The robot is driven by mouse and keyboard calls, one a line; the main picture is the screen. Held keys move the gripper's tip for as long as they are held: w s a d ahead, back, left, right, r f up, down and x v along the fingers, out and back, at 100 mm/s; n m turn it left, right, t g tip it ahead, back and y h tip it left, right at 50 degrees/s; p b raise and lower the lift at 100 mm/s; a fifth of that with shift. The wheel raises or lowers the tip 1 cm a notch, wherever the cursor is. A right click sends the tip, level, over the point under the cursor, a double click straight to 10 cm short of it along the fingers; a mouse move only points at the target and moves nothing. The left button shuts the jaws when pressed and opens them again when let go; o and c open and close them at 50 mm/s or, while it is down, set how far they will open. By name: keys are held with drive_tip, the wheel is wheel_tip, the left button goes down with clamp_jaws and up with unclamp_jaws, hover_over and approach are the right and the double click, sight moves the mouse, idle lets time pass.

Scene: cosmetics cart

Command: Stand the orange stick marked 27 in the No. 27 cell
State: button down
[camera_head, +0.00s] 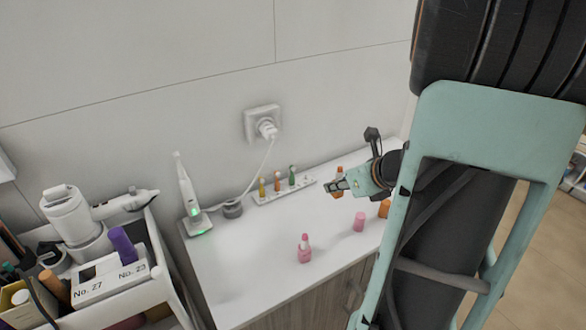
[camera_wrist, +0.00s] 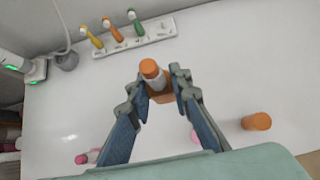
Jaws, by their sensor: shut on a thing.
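My gripper (camera_wrist: 160,84) is shut on an orange item with a pale band (camera_wrist: 152,72), held over the right part of the white counter; it also shows in the head view (camera_head: 339,175). I cannot read a number on it. Another plain orange cylinder (camera_wrist: 256,121) is on the counter, right of the gripper, also seen in the head view (camera_head: 384,208); no number is readable on it either. The white holder (camera_head: 103,289) on the cart at left is labelled No. 27 and No. 23. The No. 27 cell (camera_head: 88,272) looks dark and empty. A purple stick (camera_head: 123,244) stands at No. 23.
A pink bottle (camera_head: 304,250) and a pink cylinder (camera_head: 359,221) stand on the counter. A white strip (camera_head: 272,198) with several small coloured sticks lies near the wall. A charging toothbrush (camera_head: 188,190) stands at the counter's left end. The counter's left front is clear.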

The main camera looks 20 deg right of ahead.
drive_tip(key=w+f+b, duration=0.2)
drive_tip(key=f, duration=0.1)
drive_tip(key=w+f+b, duration=0.1)
drive_tip(key=w+f, duration=0.1)
drive_tip(key=shift+d+f, duration=0.1)
drive_tip(key=shift+d, duration=0.25)
wheel_tip(320, 180, down, 4)
drive_tip(key=b, duration=0.3)
drive_tip(key=shift+w+r, duration=0.15)
drive_tip(key=shift+r, duration=0.1)
drive_tip(key=shift+f+b, duration=0.2)
drive_tip(key=shift+b, duration=0.1)
drive_tip(key=c, duration=1.8)
unclamp_jaws()
drive_tip(key=shift+o, duration=0.2)
drive_tip(key=shift+r, duration=0.15)
